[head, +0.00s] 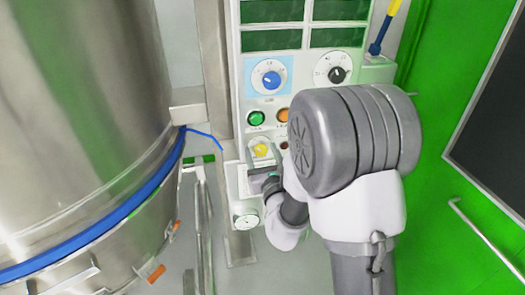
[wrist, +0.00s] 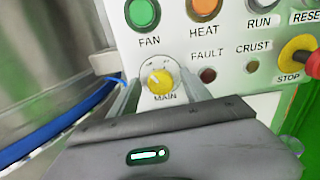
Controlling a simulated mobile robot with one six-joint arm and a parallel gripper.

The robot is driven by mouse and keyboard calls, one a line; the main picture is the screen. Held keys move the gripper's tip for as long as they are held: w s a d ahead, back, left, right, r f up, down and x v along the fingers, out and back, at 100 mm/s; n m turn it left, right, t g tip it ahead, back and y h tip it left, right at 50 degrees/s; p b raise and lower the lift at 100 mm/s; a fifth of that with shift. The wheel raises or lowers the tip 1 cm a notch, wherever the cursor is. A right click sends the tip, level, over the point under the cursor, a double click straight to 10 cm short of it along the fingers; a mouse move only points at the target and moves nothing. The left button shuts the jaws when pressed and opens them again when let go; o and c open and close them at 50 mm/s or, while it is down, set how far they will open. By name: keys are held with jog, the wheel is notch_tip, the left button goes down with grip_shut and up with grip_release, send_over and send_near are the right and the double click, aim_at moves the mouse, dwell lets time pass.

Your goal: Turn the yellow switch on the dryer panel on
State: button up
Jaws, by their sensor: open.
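The yellow switch (head: 261,150) is a round knob low on the left of the white dryer panel (head: 296,78). In the wrist view the yellow switch (wrist: 160,82) sits on a pale round dial above the label MAIN, and its pointer mark seems to lean up and left. My gripper (wrist: 159,84) is open, with one finger to the left and one to the right of the knob. I cannot tell whether the fingers touch it. In the head view my gripper (head: 262,172) is just below the switch, partly hidden by my arm.
Near the switch are a green FAN button (wrist: 142,13), an orange HEAT button (wrist: 204,8) and a red-and-yellow STOP button (wrist: 302,58). A blue knob (head: 271,79) is higher up. A large steel vessel (head: 80,110) stands left, and a green door (head: 455,205) is right.

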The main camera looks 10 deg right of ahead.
grip_shut()
jog(key=shift+r+m+p, duration=0.1)
jog(key=shift+m+p, duration=0.2)
jog(key=shift+p, duration=0.05)
jog(key=shift+r+m+p, duration=0.1)
jog(key=shift+m+p, duration=0.8)
jog(key=shift+m, duration=0.1)
jog(key=m+p, duration=0.3)
jog(key=shift+d+m, duration=0.1)
jog(key=shift+m, duration=0.2)
jog(key=m+p, duration=0.4)
jog(key=m, duration=0.1)
jog(key=shift+m, duration=0.3)
jog(key=shift+p, duration=0.3)
